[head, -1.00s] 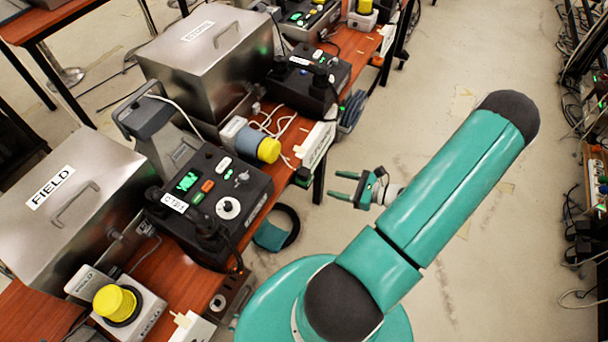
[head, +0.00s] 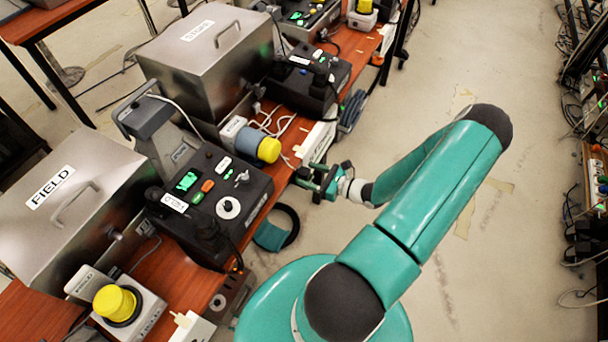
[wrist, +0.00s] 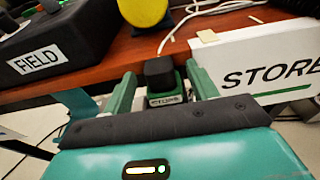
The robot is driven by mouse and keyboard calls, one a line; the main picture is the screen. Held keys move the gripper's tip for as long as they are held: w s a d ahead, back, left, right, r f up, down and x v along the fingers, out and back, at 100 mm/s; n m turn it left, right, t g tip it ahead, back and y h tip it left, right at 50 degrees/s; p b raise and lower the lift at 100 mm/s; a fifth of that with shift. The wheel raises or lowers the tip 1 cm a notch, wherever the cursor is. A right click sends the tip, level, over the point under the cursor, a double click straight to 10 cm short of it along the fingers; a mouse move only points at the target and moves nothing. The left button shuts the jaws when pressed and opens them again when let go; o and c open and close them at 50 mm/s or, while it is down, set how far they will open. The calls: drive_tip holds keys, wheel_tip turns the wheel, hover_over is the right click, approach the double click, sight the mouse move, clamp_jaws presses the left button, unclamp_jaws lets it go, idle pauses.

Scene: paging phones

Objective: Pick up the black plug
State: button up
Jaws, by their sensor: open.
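A black plug (wrist: 160,70) shows in the wrist view at the table's front edge, above a small tag reading STORE (wrist: 165,100). My gripper (wrist: 161,82) is open, with one green finger to the left of the plug and one to the right. The plug appears between the fingers, and I cannot tell whether they touch it. In the head view my gripper (head: 312,178) is at the right edge of the wooden table, and its fingers largely hide the plug.
A white STORE strip (wrist: 263,65) stands close to the right finger. A black FIELD device (wrist: 50,45) and a yellow knob (wrist: 143,12) are on the wooden table (head: 277,185). Metal boxes (head: 207,60) stand farther back.

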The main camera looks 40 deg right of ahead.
drive_tip(key=x, duration=0.2)
drive_tip(key=shift+w+a, duration=0.1)
drive_tip(key=shift+w, duration=0.25)
drive_tip(key=shift+c, duration=0.2)
drive_tip(key=c, duration=1)
drive_tip(key=shift+c, duration=0.2)
drive_tip(key=shift+r, duration=0.1)
